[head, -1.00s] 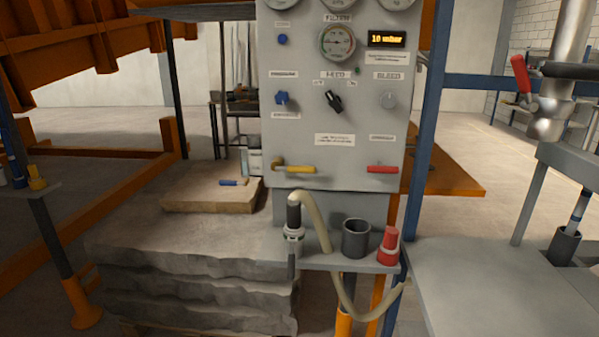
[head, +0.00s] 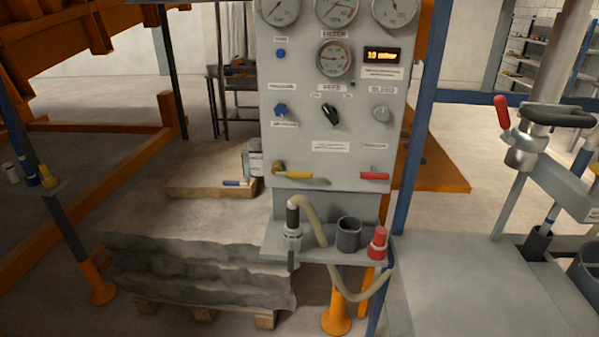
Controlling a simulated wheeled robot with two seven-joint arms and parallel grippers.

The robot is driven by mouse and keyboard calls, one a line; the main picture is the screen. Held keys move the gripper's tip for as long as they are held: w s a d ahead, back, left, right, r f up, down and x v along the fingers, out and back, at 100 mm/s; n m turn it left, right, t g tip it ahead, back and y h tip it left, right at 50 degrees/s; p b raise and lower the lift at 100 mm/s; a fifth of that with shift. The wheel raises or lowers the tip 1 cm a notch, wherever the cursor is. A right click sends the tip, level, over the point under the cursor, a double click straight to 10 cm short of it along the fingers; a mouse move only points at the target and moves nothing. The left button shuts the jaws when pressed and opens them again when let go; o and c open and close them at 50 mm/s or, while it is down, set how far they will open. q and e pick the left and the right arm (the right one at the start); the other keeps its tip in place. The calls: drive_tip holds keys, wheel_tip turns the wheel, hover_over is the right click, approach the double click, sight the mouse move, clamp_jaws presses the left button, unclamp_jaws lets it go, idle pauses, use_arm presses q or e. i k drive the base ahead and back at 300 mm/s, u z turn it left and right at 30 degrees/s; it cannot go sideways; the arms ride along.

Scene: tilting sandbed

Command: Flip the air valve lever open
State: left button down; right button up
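The grey control panel (head: 345,105) stands upright in the middle of the head view, facing me. Along its lower edge are two levers. A yellow lever (head: 298,175) on a brass-coloured fitting is at the lower left and points right, nearly level. A red lever (head: 373,176) is at the lower right and also lies nearly level. The small labels are too blurred to read, so I cannot tell from them which lever is the air valve. Neither of my grippers is in view, and nothing covers the levers.
A beige hose loops beneath. Layered stone (head: 190,270) on a pallet stands left. A grey bench (head: 455,290) and blue post (head: 415,150) stand right.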

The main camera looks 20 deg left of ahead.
sight(290, 174)
drive_tip(key=k, duration=1.35)
drive_tip(key=u, duration=0.5)
drive_tip(key=i, duration=1.75)
drive_tip(key=z, duration=1.2)
drive_tip(key=i, duration=0.2)
